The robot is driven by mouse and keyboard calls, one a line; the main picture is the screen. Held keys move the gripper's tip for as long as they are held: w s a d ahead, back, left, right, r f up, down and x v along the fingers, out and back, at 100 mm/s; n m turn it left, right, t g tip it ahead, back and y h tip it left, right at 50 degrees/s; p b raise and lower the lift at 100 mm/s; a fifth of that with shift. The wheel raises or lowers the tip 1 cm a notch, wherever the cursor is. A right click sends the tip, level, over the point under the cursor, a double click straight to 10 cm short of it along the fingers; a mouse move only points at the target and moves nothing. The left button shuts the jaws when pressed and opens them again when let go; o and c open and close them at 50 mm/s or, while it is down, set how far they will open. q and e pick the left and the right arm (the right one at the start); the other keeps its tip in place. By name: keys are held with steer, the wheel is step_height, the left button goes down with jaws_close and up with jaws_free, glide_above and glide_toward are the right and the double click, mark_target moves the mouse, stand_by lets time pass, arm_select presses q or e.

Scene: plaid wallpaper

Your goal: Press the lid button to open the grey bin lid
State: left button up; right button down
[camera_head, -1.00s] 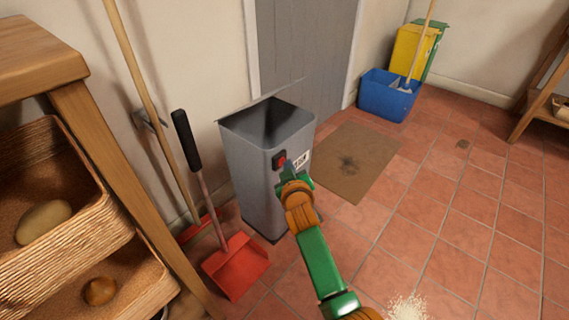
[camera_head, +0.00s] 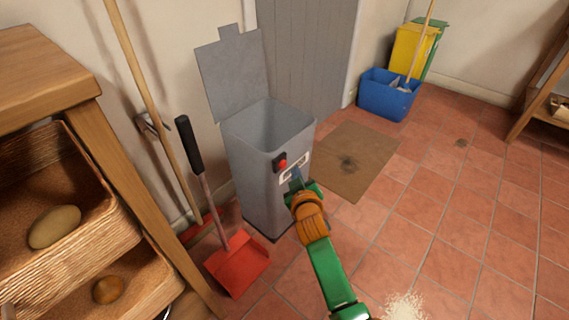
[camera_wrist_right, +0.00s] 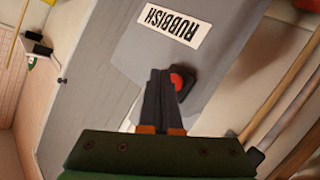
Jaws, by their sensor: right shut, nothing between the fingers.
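The grey bin (camera_head: 262,185) stands on the floor near the wall. Its lid (camera_head: 234,75) stands raised at the back of the rim, and the inside shows empty. The red lid button (camera_head: 281,165) sits on a dark mount on the bin's front, left of the white label. The right wrist view shows the button (camera_wrist_right: 177,82) beside the fingertips and the label (camera_wrist_right: 174,25) reading RUBBISH. My right gripper (camera_head: 297,176) is shut and empty, just below and right of the button; whether it touches the bin is unclear. My left gripper is out of view.
A red dustpan (camera_head: 238,265) and a broom stand left of the bin. A wooden shelf with baskets (camera_head: 75,215) is at the left. A brown mat (camera_head: 352,165) lies right of the bin, with a blue bucket (camera_head: 388,97) behind. Tiled floor at right is mostly clear.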

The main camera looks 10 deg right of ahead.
steer(key=s+d+p, duration=0.2)
steer(key=s, duration=0.1)
steer(key=shift+s+d+r+p, duration=0.1)
steer(key=shift+s+d+p, duration=0.1)
steer(key=shift+d+p, duration=0.15)
